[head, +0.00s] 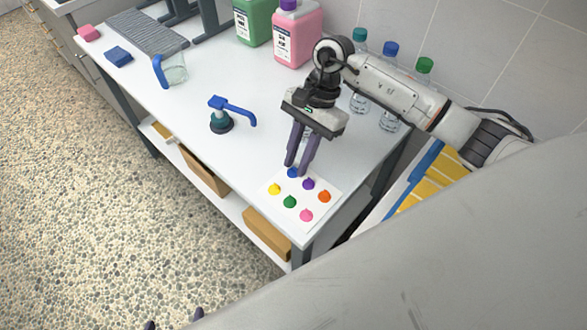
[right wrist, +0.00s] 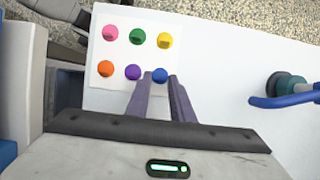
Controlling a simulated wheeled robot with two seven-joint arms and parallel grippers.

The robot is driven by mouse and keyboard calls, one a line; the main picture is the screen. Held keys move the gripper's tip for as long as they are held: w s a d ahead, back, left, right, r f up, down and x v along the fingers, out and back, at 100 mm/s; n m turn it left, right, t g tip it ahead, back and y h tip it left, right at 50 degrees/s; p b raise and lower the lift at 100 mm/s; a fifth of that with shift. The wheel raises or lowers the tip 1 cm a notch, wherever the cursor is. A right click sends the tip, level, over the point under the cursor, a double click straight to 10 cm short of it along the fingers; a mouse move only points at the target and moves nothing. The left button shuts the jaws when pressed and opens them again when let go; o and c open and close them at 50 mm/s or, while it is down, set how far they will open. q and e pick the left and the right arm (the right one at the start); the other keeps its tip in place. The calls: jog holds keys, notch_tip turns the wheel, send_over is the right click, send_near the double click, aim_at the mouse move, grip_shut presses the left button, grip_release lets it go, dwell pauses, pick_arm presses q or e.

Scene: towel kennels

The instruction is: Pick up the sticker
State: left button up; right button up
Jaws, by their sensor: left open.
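A white sheet (head: 307,221) on the near end of the table carries several round coloured stickers with small raised tabs. They are blue (head: 293,172), purple (head: 308,184), orange (head: 324,196), yellow (head: 275,189), green (head: 290,202) and pink (head: 306,215). My right gripper (head: 296,168) points down at the blue one, jaws apart, nothing seen held. In the right wrist view the blue sticker (right wrist: 160,75) shows between the fingertips (right wrist: 160,78); contact cannot be told. My left gripper (head: 174,319) is open at the bottom edge, only its fingertips showing, away from the table.
A blue-handled pump (head: 221,122) stands left of the sheet. A glass jug (head: 174,69), a blue sponge (head: 118,56) and a ribbed mat (head: 147,31) are farther off. Pink (head: 297,35) and green (head: 253,22) jugs and clear bottles (head: 391,112) line the wall side.

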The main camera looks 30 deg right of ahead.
jog(key=c, duration=0.4)
jog(key=shift+r, duration=0.15)
jog(key=shift+r+p, duration=0.35)
jog(key=shift+r, duration=6.5)
